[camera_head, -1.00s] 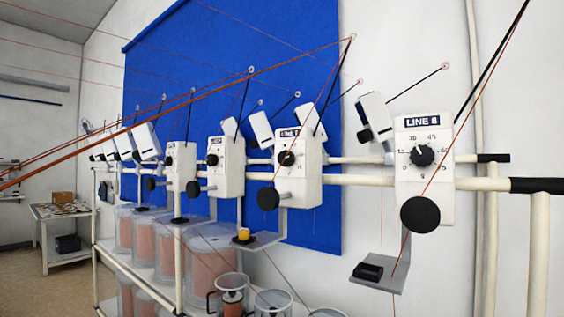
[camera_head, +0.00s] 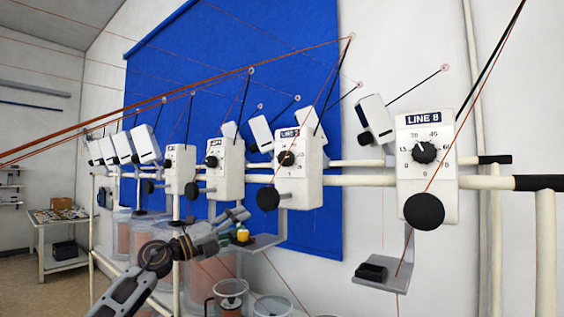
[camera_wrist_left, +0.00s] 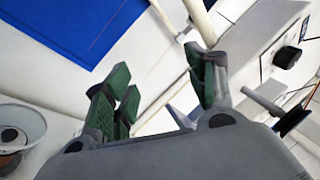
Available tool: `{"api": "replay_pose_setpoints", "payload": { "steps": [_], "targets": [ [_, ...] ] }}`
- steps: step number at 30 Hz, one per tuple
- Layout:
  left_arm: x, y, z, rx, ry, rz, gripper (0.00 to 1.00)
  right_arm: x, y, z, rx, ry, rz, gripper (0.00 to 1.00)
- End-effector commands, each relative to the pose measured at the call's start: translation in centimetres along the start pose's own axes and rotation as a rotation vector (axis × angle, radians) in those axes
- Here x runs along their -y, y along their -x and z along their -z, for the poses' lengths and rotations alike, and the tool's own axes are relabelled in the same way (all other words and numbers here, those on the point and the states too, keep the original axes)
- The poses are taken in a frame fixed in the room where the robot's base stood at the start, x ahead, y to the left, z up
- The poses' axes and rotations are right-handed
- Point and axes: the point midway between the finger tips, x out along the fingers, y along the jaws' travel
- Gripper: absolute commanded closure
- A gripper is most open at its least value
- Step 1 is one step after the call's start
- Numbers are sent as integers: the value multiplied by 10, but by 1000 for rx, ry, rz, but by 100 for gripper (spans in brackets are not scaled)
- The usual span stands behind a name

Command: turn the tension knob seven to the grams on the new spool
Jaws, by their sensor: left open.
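The second white tension unit from the right (camera_head: 301,180) has a small dark dial knob (camera_head: 286,158) and a large black disc (camera_head: 268,199) low on its front. Its label looks like a line number but is too small to read surely. A small yellow piece (camera_head: 243,234) sits on the tray (camera_head: 268,243) below that unit. My left gripper (camera_head: 240,222) is close to the yellow piece, below and left of the disc. In the left wrist view its green-padded fingers (camera_wrist_left: 160,95) are apart with nothing between them. A white unit with a dark knob (camera_wrist_left: 287,57) lies beyond them at right.
The unit labelled LINE 8 (camera_head: 424,170) stands to the right, with a tray (camera_head: 382,285) below it. Cream rails (camera_head: 360,180) and thin copper lines cross the area. Clear containers (camera_head: 230,290) stand below. A side table (camera_head: 60,220) is at far left.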

Motion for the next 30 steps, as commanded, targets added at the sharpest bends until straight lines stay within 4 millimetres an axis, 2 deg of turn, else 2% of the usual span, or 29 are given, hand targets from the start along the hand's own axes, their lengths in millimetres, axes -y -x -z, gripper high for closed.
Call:
{"api": "replay_pose_setpoints", "payload": {
  "steps": [1,6,12,17,23,30],
  "targets": [
    [20,-2,2,-18,-54,1,44,-1,-2,4,-5,-3,-1,70],
    [78,-6,14,-71,-223,-10,44,-2,-4,14,-18,-10,-2,70],
    [135,-6,30,-117,-425,-43,44,-3,-7,20,-25,-12,-4,70],
    [171,-2,44,-141,-586,-83,44,-3,-9,15,-19,-7,-4,70],
    [207,5,60,-154,-799,-156,44,-2,-12,-3,5,15,-4,70],
    [240,20,76,-142,-1082,-294,44,1,-16,-51,64,64,1,70]
  ]
}}
